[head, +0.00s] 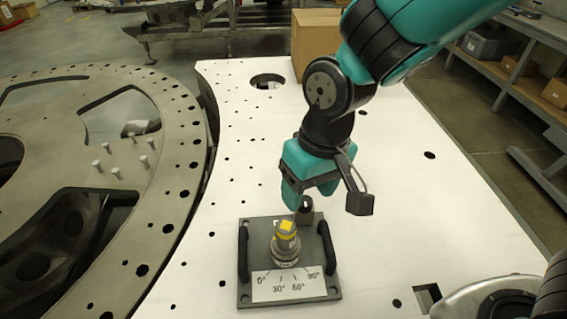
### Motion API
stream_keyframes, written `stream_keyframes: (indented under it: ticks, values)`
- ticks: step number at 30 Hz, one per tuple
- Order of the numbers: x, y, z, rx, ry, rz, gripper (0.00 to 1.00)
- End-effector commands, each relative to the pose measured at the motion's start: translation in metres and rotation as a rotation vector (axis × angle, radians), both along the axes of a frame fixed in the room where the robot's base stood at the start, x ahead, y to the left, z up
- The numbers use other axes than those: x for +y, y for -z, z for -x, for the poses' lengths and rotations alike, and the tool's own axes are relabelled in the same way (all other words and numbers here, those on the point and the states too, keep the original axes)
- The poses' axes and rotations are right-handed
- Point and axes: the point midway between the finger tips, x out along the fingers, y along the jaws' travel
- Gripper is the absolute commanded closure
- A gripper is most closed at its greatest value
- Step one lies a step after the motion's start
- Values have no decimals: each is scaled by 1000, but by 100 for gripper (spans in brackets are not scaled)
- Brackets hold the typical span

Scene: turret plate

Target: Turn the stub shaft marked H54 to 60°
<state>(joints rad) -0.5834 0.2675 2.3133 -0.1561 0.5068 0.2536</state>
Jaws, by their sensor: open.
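The stub shaft (286,246) stands upright on a dark grey plate (245,291). It has a yellow top and a pale metal collar. A white scale label (289,287) in front of it reads 0°, 30°, 60° and 90°. No H54 marking can be read; a small white tag behind the shaft is mostly hidden. The shaft's pointing direction is too small to tell. My gripper (299,207) is open, pointing down just behind and above the shaft in the picture. It appears apart from the shaft, with nothing seen between its fingers.
Black handles (243,254) and (326,246) rise on both sides of the shaft. The white table (390,235) is clear to the right, with several holes. A large grey ring (172,180) with upright pins lies left. A cardboard box (314,40) stands at the back.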

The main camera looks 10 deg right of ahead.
Motion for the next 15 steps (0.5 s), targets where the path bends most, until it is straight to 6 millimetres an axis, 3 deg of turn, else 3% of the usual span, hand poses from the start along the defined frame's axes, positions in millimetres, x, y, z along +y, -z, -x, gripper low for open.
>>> stream_keyframes:
  ticks: [1,6,15]
  values:
    - [10,-4,-3,5,4,37,40]
    - [29,20,-13,-18,38,119,40]
    - [33,40,-16,-32,51,143,40]
